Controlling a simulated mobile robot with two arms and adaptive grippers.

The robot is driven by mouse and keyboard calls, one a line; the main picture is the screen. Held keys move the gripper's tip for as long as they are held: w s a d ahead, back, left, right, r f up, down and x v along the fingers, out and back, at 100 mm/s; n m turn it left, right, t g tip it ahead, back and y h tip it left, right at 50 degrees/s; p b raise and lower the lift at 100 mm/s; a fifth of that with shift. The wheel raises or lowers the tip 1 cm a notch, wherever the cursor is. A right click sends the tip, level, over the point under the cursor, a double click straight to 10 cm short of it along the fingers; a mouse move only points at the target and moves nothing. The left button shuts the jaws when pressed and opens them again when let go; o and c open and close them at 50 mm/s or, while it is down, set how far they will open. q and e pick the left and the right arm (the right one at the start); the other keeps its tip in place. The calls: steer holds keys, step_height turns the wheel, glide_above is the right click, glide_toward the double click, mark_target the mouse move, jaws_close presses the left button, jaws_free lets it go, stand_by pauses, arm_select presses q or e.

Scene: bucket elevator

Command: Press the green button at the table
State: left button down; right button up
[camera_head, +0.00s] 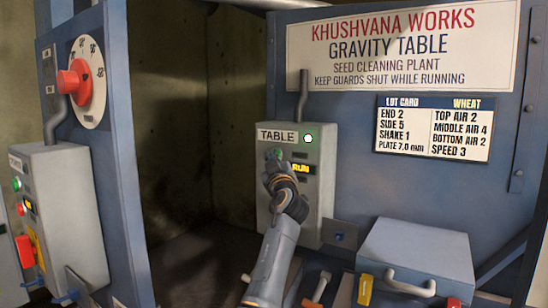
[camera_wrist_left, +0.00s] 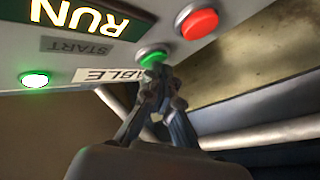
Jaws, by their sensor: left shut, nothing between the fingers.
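The grey control box labelled TABLE (camera_head: 319,199) stands on the blue machine in the head view. Its green button (camera_head: 277,152) sits under the label, partly behind my left gripper (camera_head: 274,163). In the left wrist view the green button (camera_wrist_left: 152,56) is right at the tips of my shut, empty left gripper (camera_wrist_left: 162,76). The tips appear to touch its lower edge; how far it is pushed in is not clear. A green lamp (camera_head: 308,139) glows, and the display (camera_head: 301,169) reads RUN. My right gripper is not in view.
A red button (camera_wrist_left: 198,23) is close to the green one in the left wrist view. Another control box (camera_head: 65,215) with buttons stands at the left, below a red dial knob (camera_head: 76,81). A grey-blue box with a handle (camera_head: 420,250) is at lower right.

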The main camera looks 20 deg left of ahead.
arm_select(q)
steer(key=shift+w, duration=0.1)
stand_by(0.4)
steer(key=shift+s+f, duration=0.1)
steer(key=shift+s, duration=0.75)
steer(key=shift+a, duration=0.1)
steer(key=s, duration=0.1)
steer(key=s+p, duration=0.1)
steer(key=s, duration=0.3)
steer(key=shift+a+p, duration=0.3)
steer(key=shift+a, duration=0.05)
stand_by(0.4)
